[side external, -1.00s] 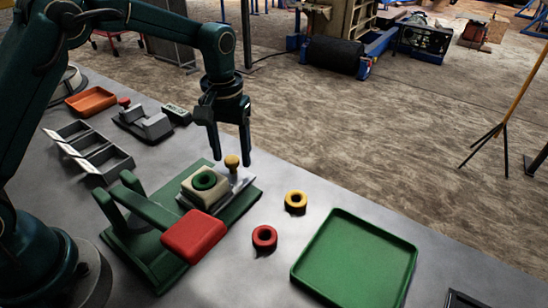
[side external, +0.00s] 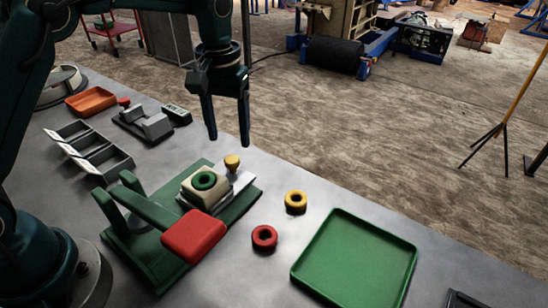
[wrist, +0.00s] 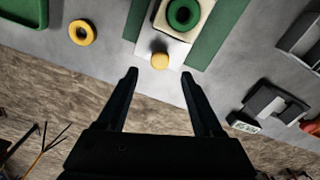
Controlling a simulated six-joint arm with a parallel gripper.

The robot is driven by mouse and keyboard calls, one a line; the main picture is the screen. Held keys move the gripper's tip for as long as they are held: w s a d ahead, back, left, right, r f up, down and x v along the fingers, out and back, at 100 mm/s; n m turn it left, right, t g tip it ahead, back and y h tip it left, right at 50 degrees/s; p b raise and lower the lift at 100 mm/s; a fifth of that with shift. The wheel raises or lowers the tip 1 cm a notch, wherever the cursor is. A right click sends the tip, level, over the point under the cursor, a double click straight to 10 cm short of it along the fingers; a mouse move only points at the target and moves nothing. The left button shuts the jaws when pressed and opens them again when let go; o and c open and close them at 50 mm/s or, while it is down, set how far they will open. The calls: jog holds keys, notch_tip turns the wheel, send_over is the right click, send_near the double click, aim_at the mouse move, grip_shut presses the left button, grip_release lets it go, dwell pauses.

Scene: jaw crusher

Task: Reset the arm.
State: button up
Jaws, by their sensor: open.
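My gripper (side external: 228,138) is open and empty, raised above the table with its fingers pointing down. In the wrist view, its two fingers (wrist: 160,75) stand apart with nothing between them. Below it is the jaw crusher, with a green base (side external: 150,268), a red-ended lever (side external: 194,236) and a cream block (side external: 188,197) bearing a green ring (side external: 204,180). A yellow knob (side external: 232,162) stands beside the block; it also shows in the wrist view (wrist: 160,61). My gripper is apart from all of these.
A yellow ring (side external: 295,194) and a red ring (side external: 264,230) lie between the crusher and a green tray (side external: 350,296). Grey bins (side external: 105,158), an orange tray (side external: 92,101) and a grey device with a display (side external: 145,124) stand at the back left.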

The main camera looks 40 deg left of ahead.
jog(key=shift+r, duration=0.35)
jog(key=s+r+t, duration=0.4)
jog(key=s+r, duration=0.5)
jog(key=r, duration=0.2)
jog(key=s+f+m, duration=0.1)
jog(key=s+f, duration=0.1)
jog(key=s, duration=0.1)
jog(key=s+f+m+t, duration=0.1)
jog(key=s+f, duration=0.1)
jog(key=s, duration=0.2)
jog(key=s+a+f+m, duration=0.1)
jog(key=s+f, duration=0.1)
jog(key=s, duration=0.1)
jog(key=shift+s, duration=0.15)
jog(key=shift+r+m+t, duration=0.15)
jog(key=shift+m+t, duration=0.15)
